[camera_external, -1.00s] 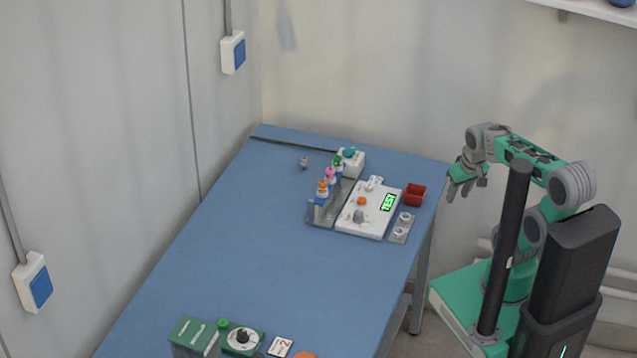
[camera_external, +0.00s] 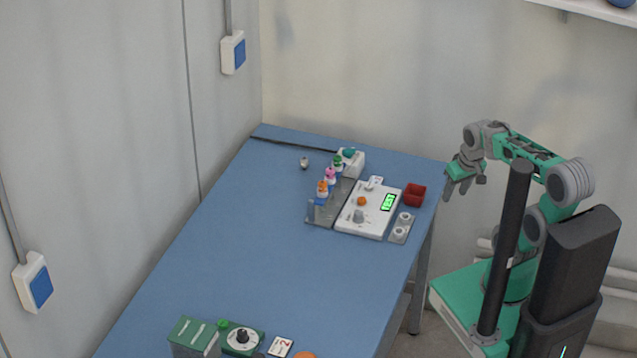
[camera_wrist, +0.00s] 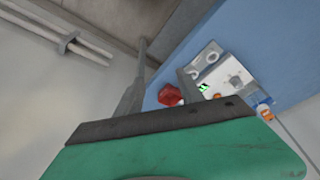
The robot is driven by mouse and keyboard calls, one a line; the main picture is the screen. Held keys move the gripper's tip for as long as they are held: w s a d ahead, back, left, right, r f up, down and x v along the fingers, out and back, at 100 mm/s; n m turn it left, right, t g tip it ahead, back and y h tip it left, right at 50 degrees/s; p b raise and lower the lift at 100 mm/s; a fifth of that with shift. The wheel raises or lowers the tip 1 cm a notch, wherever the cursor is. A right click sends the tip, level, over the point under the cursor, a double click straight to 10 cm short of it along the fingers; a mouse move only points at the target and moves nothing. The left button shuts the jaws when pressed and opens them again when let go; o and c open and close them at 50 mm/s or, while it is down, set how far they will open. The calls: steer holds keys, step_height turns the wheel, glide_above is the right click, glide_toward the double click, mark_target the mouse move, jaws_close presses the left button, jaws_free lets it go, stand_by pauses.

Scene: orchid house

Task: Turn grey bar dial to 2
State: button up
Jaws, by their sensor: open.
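The grey bar dial (camera_external: 358,216) sits on the lower left part of a white panel (camera_external: 374,228) on the blue table. An orange knob (camera_external: 361,201) and a lit green display (camera_external: 388,202) are on the same panel. The dial's setting is too small to read. My gripper (camera_external: 461,187) is open and empty, off the table's right edge, well apart from the panel. In the wrist view the panel (camera_wrist: 222,74) shows small at the right, with a small grey shape on it that seems to be the dial (camera_wrist: 235,81). The green gripper body covers the bottom there.
A red bin (camera_external: 415,195) and a grey holder with white round pieces (camera_external: 401,229) stand right of the panel. A green box with a black dial (camera_external: 242,338) is at the front. The table's middle (camera_external: 270,240) is clear.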

steer(key=w+a+r+n+g+y, duration=0.2)
steer(key=w+a+n+y, duration=0.1)
steer(key=w+a+n, duration=0.75)
steer(key=n+g+y+p, duration=0.1)
steer(key=n+g, duration=0.2)
steer(key=n, duration=0.8)
glide_toward(364, 222)
steer(key=f, duration=0.1)
steer(key=x, duration=0.7)
steer(key=shift+s+a+f, duration=0.1)
steer(key=shift+a+f, duration=0.15)
steer(key=shift+a, duration=0.1)
jaws_close()
